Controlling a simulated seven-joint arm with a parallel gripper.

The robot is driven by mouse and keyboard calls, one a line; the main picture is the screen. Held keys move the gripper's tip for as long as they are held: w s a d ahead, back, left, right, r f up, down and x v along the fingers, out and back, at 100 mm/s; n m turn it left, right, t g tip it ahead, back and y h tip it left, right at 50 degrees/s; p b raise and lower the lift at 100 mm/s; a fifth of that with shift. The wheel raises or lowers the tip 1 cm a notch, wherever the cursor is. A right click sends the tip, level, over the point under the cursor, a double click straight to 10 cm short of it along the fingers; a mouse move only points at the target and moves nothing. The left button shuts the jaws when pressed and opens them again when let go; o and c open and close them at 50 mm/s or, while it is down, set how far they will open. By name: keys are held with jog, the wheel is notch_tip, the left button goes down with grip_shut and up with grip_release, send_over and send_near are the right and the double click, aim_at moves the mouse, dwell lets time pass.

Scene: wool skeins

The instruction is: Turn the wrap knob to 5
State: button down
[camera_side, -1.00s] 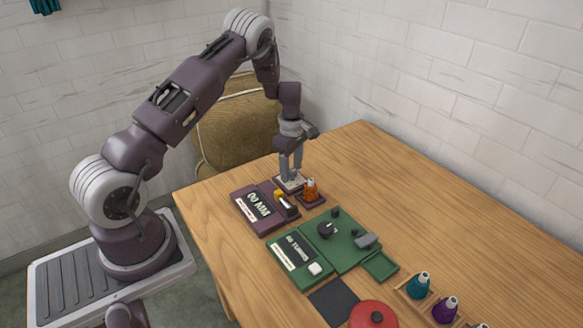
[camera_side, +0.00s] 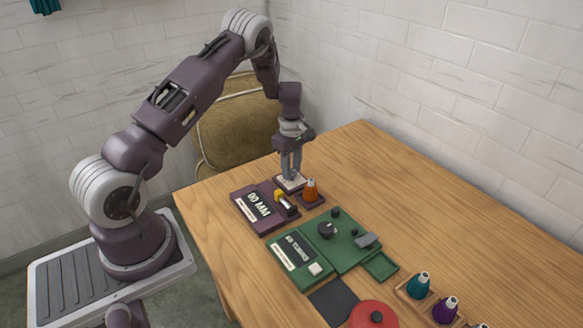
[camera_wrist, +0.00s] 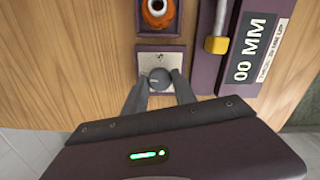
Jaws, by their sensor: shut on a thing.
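The wrap knob (camera_wrist: 159,79) is a small dark grey round knob on a pale square plate (camera_wrist: 146,60), set on a purple base. In the wrist view my gripper (camera_wrist: 159,86) has one finger on each side of the knob and is shut on it. A light pointer line shows on the knob, but the dial numbers are too small to read. In the side view my gripper (camera_side: 290,175) points down at the pale plate (camera_side: 284,183) at the back of the purple device, and its fingers hide the knob.
The purple device (camera_side: 241,205) has a "00 MM" display (camera_side: 258,204) and a yellow-tipped lever (camera_wrist: 217,44). An orange cone (camera_side: 310,190) stands close beside the plate. A green device (camera_side: 345,255), a red disc (camera_side: 373,314) and a cone rack (camera_side: 404,293) lie nearer. The table's right side is clear.

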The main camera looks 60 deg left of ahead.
jog(key=m, duration=0.4)
jog(key=shift+m, duration=0.3)
jog(key=m, duration=0.3)
jog(key=shift+m, duration=0.3)
jog(key=m, duration=0.4)
jog(key=shift+m, duration=2.1)
jog(key=c, duration=1)
grip_release()
jog(key=shift+r, duration=0.15)
